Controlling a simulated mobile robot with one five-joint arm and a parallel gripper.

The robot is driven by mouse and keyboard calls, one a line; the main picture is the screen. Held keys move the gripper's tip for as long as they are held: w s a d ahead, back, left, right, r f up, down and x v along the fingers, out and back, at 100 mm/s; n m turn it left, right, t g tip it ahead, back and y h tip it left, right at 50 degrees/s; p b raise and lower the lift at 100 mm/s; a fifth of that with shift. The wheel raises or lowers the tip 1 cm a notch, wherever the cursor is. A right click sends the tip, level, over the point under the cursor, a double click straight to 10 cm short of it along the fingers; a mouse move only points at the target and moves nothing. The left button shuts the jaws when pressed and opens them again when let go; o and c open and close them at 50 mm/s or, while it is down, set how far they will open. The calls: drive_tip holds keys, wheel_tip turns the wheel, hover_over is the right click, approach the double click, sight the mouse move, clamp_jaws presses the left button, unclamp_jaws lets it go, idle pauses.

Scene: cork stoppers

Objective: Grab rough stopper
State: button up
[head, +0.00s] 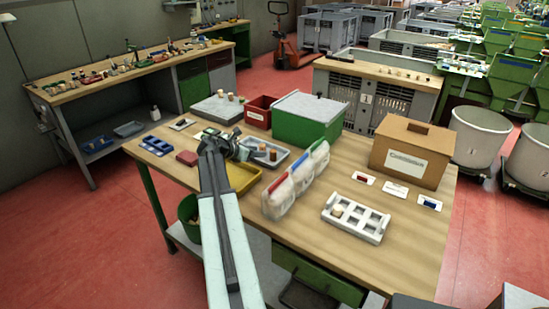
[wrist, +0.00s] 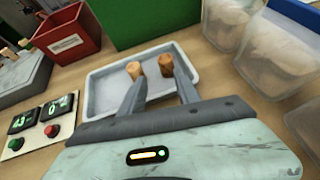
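Two cork stoppers stand in a shallow grey tray (wrist: 98,95), which also shows in the head view (head: 284,162). The left stopper (wrist: 134,70) is paler and smoother-looking. The right stopper (wrist: 166,66) is darker brown with a mottled side; I cannot tell for sure that it is the rough one. In the head view they are the left stopper (head: 262,149) and the right stopper (head: 273,156). My gripper (wrist: 160,72) is open and empty, its fingers spread and reaching over the tray toward the stoppers. It also shows in the head view (head: 240,148), at the tray's left.
A red bin (wrist: 68,37) and a green box (wrist: 135,18) stand behind the tray. Clear bags or tubs (wrist: 275,60) stand close on the right. A button panel (wrist: 38,128) lies at left. A white rack (head: 355,230) and a cardboard box (head: 408,160) are farther right.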

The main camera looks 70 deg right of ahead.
sight(273, 151)
drive_tip(key=shift+s+d, duration=0.5)
drive_tip(key=shift+s, duration=0.4)
drive_tip(key=b+x, duration=0.1)
drive_tip(key=x, duration=0.1)
drive_tip(key=shift+s+d+f, duration=0.1)
drive_tip(key=shift+d+f, duration=0.05)
drive_tip(key=shift+d, duration=0.05)
drive_tip(key=b+x, duration=0.2)
drive_tip(key=x, duration=0.3)
drive_tip(key=shift+s+d, duration=0.1)
drive_tip(key=shift+d, duration=0.1)
drive_tip(key=shift+a+r, duration=0.1)
drive_tip(key=shift+r, duration=0.15)
clamp_jaws()
